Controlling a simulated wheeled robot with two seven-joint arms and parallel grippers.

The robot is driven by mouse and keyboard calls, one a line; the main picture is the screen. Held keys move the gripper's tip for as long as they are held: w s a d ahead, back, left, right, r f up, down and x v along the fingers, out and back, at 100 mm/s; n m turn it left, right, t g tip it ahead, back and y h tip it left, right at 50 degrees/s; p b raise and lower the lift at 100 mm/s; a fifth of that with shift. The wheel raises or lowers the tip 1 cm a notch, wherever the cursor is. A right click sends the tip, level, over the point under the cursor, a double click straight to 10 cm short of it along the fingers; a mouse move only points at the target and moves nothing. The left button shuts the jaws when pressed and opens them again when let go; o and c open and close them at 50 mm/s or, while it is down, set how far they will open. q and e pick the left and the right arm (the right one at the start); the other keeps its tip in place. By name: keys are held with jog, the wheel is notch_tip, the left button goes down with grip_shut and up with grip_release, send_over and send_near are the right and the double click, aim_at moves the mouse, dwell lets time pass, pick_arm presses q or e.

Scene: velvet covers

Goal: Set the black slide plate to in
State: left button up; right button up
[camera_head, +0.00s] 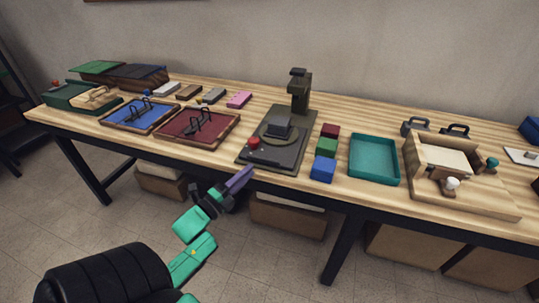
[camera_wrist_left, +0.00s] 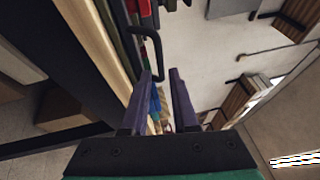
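A dark press-like fixture stands at the middle of the table, with an upright column (camera_head: 299,90) at its back. Its flat black plate (camera_head: 285,158) carries a round disc with a dark block (camera_head: 276,129) on it. A red knob (camera_head: 253,143) sits at its front left. I cannot tell for sure which part slides. My left gripper (camera_head: 246,174) is in front of the table edge, below the plate's front left corner, and touches nothing that I can see. Its purple fingers (camera_wrist_left: 161,75) stand apart and empty in the left wrist view. My right gripper is not in view.
Blue (camera_head: 323,169), green (camera_head: 326,146) and dark red (camera_head: 330,130) blocks stand right of the fixture, beside a teal tray (camera_head: 374,177). A red framed panel (camera_head: 175,130) and a blue one (camera_head: 122,116) lie to its left. Boxes (camera_head: 290,222) stand under the table.

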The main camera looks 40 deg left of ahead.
aim_at(269, 154)
pick_arm(q)
jog(key=w, duration=0.3)
jog(key=w+r, duration=0.1)
jog(key=w, duration=0.6)
jog(key=shift+w+d+r, duration=0.1)
jog(key=shift+d+r, duration=0.2)
jog(key=shift+d, duration=0.05)
grip_shut()
dwell(0.6)
